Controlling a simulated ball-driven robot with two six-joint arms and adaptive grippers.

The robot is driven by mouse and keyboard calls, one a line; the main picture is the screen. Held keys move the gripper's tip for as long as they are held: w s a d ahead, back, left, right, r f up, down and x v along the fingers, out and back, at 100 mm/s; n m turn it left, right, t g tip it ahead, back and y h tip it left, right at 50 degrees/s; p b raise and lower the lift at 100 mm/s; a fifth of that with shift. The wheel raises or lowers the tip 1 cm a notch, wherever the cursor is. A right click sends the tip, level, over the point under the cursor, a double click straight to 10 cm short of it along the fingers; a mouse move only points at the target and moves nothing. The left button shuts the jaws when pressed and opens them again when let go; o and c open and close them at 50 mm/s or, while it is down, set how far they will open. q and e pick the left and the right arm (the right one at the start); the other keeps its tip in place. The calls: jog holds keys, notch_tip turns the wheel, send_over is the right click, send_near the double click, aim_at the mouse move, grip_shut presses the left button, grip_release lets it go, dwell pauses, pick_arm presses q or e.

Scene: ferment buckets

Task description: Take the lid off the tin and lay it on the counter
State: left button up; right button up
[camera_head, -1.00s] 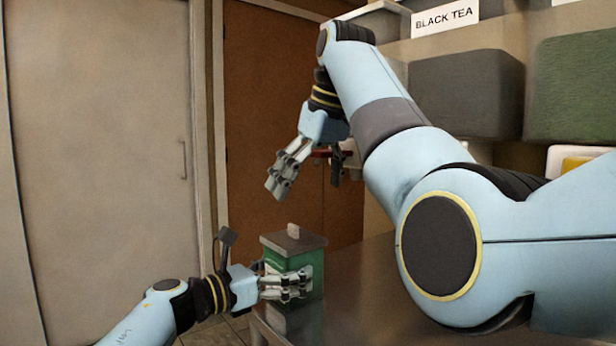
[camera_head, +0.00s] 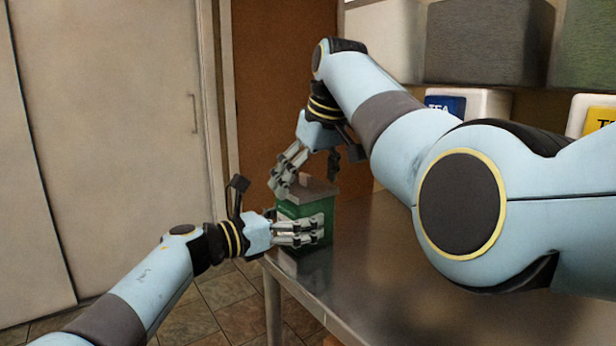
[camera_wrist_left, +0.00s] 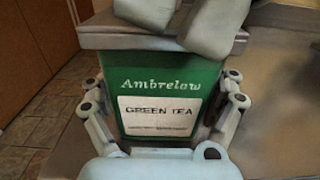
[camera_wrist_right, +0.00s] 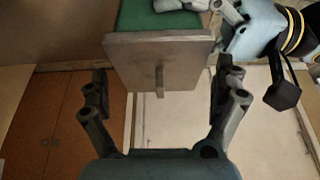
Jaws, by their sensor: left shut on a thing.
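The green tin (camera_head: 291,211) stands on the metal counter near its left end. In the left wrist view the tin (camera_wrist_left: 160,75) shows a "GREEN TEA" label. My left gripper (camera_head: 318,230) is shut on the tin's body, one finger set on each side. The grey lid (camera_head: 316,188) sits on top of the tin. In the right wrist view the lid (camera_wrist_right: 135,55) shows its small knob (camera_wrist_right: 159,80) between the fingers. My right gripper (camera_head: 306,185) is open just above the lid, with visible gaps between its fingers and the knob.
The steel counter (camera_head: 400,290) is clear to the right of the tin, below my right arm. White containers with a blue TEA label (camera_head: 445,105) and a yellow label (camera_head: 598,118) stand at the back right. The counter's left edge is close to the tin.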

aim_at(308, 175)
jog(key=c, duration=1)
jog(key=shift+r, duration=0.1)
jog(key=shift+r, duration=1)
jog(key=shift+r, duration=2)
pick_arm(q)
jog(key=o, duration=1.5)
jog(key=shift+a, duration=0.1)
